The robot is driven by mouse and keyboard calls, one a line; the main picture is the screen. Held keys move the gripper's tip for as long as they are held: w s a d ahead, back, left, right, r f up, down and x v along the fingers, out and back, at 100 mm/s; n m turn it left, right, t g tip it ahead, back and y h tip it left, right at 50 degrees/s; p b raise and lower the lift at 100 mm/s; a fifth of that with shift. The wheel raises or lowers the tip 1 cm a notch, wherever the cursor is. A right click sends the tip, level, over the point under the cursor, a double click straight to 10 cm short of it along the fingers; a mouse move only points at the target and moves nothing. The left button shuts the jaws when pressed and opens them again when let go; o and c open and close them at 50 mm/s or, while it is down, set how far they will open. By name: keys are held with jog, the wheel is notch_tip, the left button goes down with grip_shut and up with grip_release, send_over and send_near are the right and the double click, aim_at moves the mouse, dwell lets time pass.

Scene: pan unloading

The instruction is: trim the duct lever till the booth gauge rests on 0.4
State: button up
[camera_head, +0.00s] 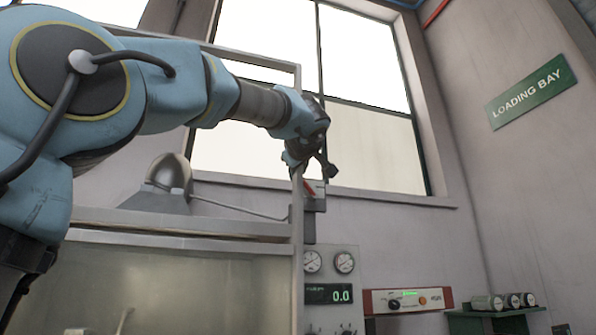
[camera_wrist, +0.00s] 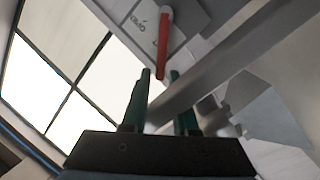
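The duct lever (camera_wrist: 164,42) is a red handle on a grey plate (camera_wrist: 190,18) in the wrist view. In the head view the lever (camera_head: 309,187) shows as a small red piece on a grey box beside the booth's upright post. My gripper (camera_wrist: 160,74) has its two green fingers apart. The lever's lower end appears between the fingertips, with gaps at both sides; I cannot tell whether it is at the same depth. The booth gauge (camera_head: 329,294) is a black digital display with green figures reading 0.0, low on a panel.
Two round dials (camera_head: 328,263) sit above the display. A red and white unit (camera_head: 408,300) stands to its right, near a green shelf (camera_head: 495,314) with several cylinders. The grey booth post (camera_head: 297,240) rises close to my gripper; a grey bar (camera_wrist: 210,72) crosses behind the fingers.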

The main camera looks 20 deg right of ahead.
grip_shut()
dwell(1.1)
